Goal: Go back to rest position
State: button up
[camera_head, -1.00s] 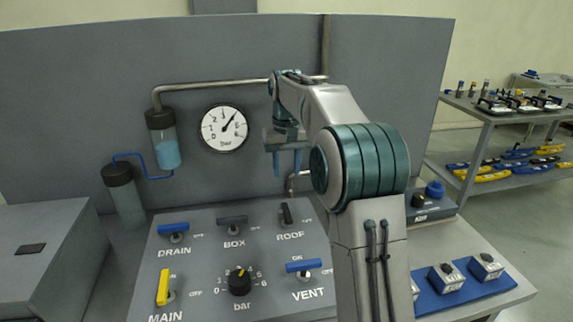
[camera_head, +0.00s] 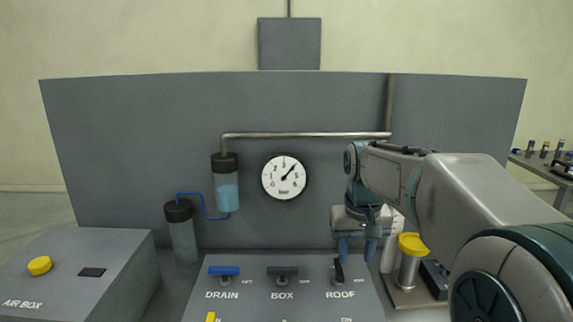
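My gripper (camera_head: 357,248) hangs with its fingers pointing down, above and just behind the ROOF handle. Its two blue fingers are apart with nothing between them. My arm reaches in from the lower right. The control panel (camera_head: 255,305) slopes at the bottom middle. On it are the blue DRAIN handle (camera_head: 224,270), the dark BOX handle (camera_head: 282,270) and the dark ROOF handle (camera_head: 339,272), which stands upright in the picture. The lower controls are mostly cut off by the bottom edge; a yellow handle tip (camera_head: 210,317) shows there.
A grey AIR BOX (camera_head: 80,268) with a yellow button (camera_head: 39,265) stands at left. A round gauge (camera_head: 284,177) hangs on the grey back wall (camera_head: 130,130). A yellow-capped cylinder (camera_head: 412,245) stands right of my gripper. A shelf (camera_head: 545,166) with small items is at far right.

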jog(key=s+f, duration=0.4)
jog(key=s, duration=0.5)
jog(key=s+f+t, duration=0.1)
jog(key=s+f, duration=0.3)
jog(key=s, duration=0.6)
jog(key=shift+s+d+f+t, duration=0.15)
jog(key=shift+s+f+t, duration=0.05)
jog(key=shift+f+t, duration=0.15)
